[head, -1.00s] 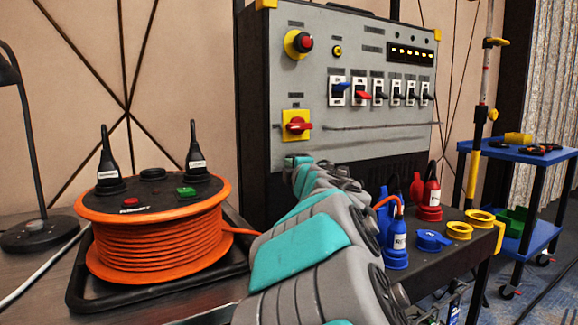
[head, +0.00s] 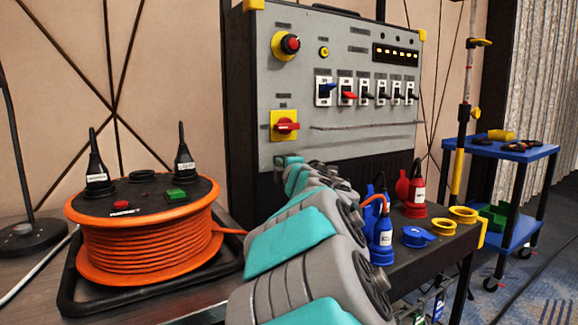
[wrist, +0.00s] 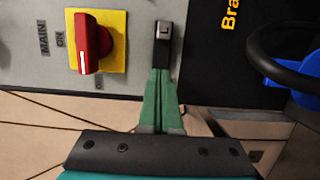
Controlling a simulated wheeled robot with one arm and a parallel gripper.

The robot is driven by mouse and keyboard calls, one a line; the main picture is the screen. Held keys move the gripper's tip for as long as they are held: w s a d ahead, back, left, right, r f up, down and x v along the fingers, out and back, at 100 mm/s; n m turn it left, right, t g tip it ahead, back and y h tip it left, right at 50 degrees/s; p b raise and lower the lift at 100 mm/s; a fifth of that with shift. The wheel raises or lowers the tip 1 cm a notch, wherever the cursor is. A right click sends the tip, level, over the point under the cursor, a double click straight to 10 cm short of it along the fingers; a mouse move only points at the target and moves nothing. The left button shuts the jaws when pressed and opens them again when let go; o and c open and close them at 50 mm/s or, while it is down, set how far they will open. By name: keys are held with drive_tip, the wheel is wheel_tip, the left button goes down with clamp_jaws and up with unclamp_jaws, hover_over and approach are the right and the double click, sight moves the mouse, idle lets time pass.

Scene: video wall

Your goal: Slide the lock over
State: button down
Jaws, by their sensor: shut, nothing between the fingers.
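I cannot pick out the lock for sure in either view. A thin dark rail or slot (head: 365,126) runs across the grey panel below the breaker switches in the head view. The red rotary main switch (head: 287,127) on its yellow plate also shows in the wrist view (wrist: 90,45). My gripper (wrist: 163,48) has its green fingers together and empty, beside the yellow plate and over the lower edge of the grey panel. A dark piece with a pale square shows at their far end, seemingly the fingertips. In the head view my arm hides the fingers.
An orange cable reel (head: 140,245) sits in a black tray on the left of the table. Blue and red connectors (head: 380,235) and yellow rings (head: 443,228) stand right of my arm. A blue cart (head: 500,150) is farther right. A black lamp (head: 25,235) stands far left.

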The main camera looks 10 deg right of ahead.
drive_tip(key=s, duration=1)
drive_tip(key=shift+s, duration=0.15)
